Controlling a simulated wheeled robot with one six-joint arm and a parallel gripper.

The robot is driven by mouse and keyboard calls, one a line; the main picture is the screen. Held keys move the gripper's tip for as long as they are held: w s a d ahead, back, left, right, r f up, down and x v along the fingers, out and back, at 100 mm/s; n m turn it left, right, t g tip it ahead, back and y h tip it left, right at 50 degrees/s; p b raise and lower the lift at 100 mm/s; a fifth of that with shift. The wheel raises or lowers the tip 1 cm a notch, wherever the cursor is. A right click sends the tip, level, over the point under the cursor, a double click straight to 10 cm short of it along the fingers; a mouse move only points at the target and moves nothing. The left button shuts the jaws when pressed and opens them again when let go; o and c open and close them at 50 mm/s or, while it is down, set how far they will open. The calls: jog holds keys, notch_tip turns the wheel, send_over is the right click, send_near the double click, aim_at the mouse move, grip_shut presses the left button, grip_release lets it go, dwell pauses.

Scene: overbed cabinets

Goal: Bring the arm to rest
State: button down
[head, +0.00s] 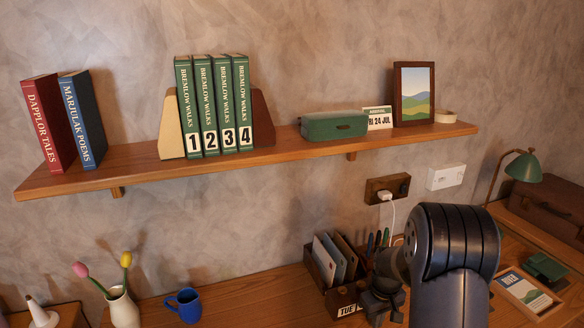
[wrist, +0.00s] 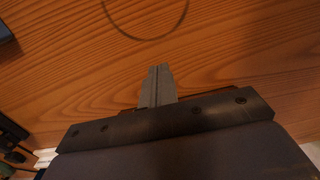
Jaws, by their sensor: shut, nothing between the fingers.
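My arm (head: 455,255) rises at the lower right of the head view, in front of the desk and below the wall shelf. Its dark wrist part is bent down beside the desk organizer. My gripper (wrist: 158,72) shows in the wrist view with its two grey fingers together, shut and empty. It points at bare wooden desk top (wrist: 225,50). The fingertips cannot be made out in the head view.
The shelf (head: 300,150) holds books, bookends, a green case (head: 334,125) and a picture frame (head: 414,93). Close to my wrist stands the desk organizer (head: 345,298). A blue mug (head: 185,305), a vase (head: 122,308), a lamp (head: 524,167) and a tray (head: 527,292) stand farther off.

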jog(key=shift+s+d, duration=0.25)
jog(key=shift+s, duration=0.5)
jog(key=shift+s+d, duration=0.3)
jog(key=shift+s, duration=0.4)
jog(key=shift+s+d, duration=0.25)
jog(key=shift+s, duration=0.5)
